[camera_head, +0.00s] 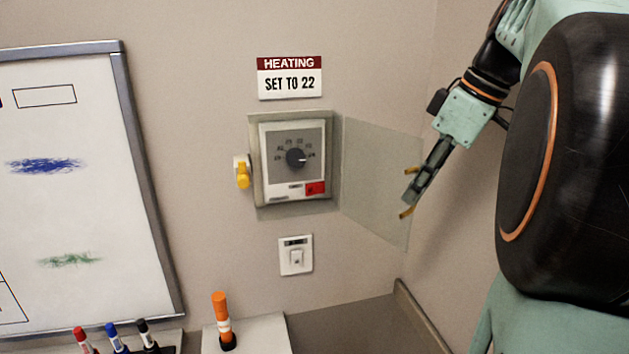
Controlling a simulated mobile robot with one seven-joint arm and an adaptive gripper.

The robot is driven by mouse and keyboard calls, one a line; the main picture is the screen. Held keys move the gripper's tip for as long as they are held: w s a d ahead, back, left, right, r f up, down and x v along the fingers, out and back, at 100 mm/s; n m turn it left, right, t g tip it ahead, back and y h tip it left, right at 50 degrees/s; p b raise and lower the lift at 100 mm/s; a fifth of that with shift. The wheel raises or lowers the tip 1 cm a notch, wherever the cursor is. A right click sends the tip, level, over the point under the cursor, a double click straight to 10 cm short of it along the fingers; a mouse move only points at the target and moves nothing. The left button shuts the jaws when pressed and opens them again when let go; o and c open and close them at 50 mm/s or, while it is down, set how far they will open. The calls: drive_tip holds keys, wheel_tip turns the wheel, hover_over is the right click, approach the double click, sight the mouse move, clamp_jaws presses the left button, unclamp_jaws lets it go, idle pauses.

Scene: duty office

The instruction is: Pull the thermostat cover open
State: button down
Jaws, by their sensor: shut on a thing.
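The thermostat (294,162) is on the wall, a white unit with a black dial, a number scale and a red patch at its lower right. Its clear cover (372,180) stands swung out to the right, hinged along the right side of the housing, so the dial is uncovered. My gripper (409,193) is at the cover's free edge, right of the thermostat, shut on the cover. Its two orange-tipped fingers show above and below, and the exact contact is hard to make out.
A yellow latch-like part (243,173) sits at the housing's left. A light switch (296,255) is below and a heating sign (290,78) above. A whiteboard (128,110) is at left. Markers and an orange-capped item (220,310) stand below. The wall corner is close at right.

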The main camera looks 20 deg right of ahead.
drive_tip(key=shift+w+r, duration=0.15)
drive_tip(key=c, duration=2.4)
unclamp_jaws()
drive_tip(key=shift+a, duration=0.1)
drive_tip(key=v, duration=0.7)
drive_tip(key=shift+r, duration=0.2)
